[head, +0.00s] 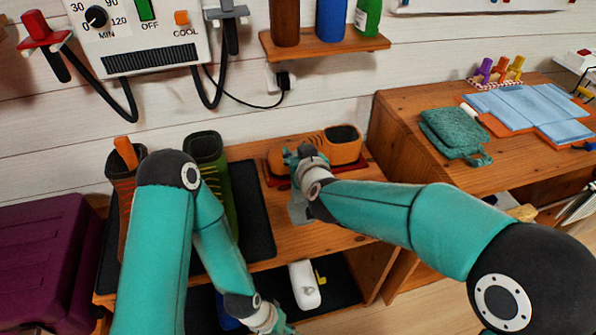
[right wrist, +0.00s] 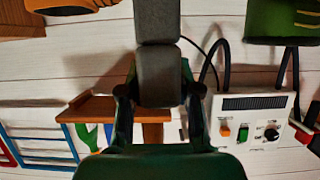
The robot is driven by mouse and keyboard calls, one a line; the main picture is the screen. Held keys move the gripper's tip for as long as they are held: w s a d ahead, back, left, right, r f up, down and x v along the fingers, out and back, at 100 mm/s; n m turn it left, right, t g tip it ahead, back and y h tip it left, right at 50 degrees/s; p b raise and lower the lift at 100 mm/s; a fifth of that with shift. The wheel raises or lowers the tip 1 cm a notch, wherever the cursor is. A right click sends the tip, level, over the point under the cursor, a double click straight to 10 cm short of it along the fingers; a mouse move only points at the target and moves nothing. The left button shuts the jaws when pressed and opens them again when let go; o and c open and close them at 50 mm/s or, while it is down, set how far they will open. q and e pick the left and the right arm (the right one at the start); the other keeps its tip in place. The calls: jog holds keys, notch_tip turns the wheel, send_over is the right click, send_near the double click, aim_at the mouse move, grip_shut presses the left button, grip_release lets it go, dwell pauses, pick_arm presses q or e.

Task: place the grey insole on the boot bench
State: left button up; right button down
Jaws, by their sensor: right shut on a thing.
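The wooden boot bench (head: 300,238) stands in the middle of the head view. My right gripper (head: 303,162) is over its right part, in front of an orange shoe (head: 342,146). It is shut on the grey insole (head: 298,208), whose visible part hangs below the jaws over the bench top. I cannot tell whether the insole touches the wood.
A dark mat (head: 252,215) on the bench bears a green boot (head: 207,150) and a brown boot (head: 119,165). A wooden desk (head: 400,110) is at right, a purple box (head: 45,250) at left, a wall heater control (head: 140,35) above.

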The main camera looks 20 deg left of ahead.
notch_tip(320, 180, down, 4)
jog(key=shift+f+b, duration=0.1)
jog(key=shift+b, duration=0.4)
jog(key=c, duration=0.8)
grip_release()
